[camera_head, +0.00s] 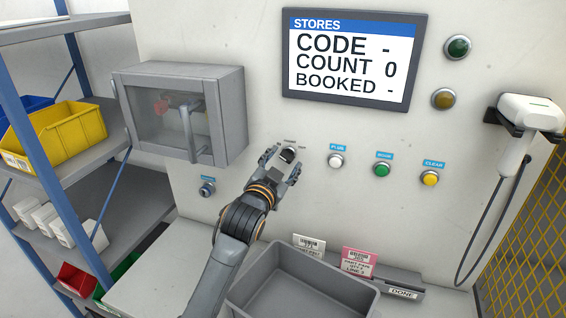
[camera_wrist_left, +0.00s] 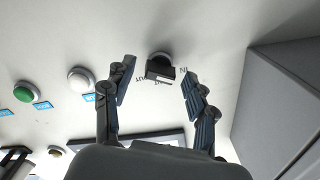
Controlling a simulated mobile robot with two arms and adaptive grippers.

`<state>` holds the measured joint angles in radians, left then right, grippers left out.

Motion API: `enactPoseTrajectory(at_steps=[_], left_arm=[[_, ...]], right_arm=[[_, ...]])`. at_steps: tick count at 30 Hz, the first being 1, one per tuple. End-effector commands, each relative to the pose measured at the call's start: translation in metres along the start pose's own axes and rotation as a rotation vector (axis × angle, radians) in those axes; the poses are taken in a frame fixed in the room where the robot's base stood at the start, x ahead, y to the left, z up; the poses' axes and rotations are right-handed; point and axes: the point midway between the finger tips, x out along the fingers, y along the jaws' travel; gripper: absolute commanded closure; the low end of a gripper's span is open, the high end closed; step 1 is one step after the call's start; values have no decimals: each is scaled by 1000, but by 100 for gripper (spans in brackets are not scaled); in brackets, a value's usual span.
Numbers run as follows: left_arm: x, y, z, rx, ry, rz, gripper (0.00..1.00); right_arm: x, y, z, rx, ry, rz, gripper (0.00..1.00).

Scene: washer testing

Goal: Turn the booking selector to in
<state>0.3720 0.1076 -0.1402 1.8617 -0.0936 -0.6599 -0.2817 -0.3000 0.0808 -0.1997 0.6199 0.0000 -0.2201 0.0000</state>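The booking selector is a black rotary knob (camera_wrist_left: 159,67) on the pale panel, in the upper middle of the left wrist view. Small IN and OUT markings flank it there. Which marking it points to is unclear. My left gripper (camera_wrist_left: 157,72) is open, with one finger on each side of the knob and visible gaps between. In the head view my left gripper (camera_head: 281,162) is at the panel below the screen and partly hides the knob (camera_head: 288,154). The screen (camera_head: 350,58) reads CODE -, COUNT 0, BOOKED -. My right gripper is not in view.
White (camera_head: 336,160), green (camera_head: 382,169) and yellow (camera_head: 430,178) buttons sit right of the selector. A grey windowed box (camera_head: 232,120) juts out at its left, above another small knob (camera_head: 207,189). A grey bin (camera_head: 262,300) stands below. A scanner (camera_head: 520,130) hangs at right.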

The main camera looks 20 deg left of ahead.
Motion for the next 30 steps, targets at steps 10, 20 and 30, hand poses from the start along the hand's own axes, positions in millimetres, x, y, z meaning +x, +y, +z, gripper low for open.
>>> enactPoseTrajectory(at_steps=[10,20,30], left_arm=[[-7,0,0,2,1,-1,43],[-70,0,1,1,0,1,43],[-117,0,1,2,-1,0,43]], right_arm=[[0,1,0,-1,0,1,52],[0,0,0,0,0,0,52],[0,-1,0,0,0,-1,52]])
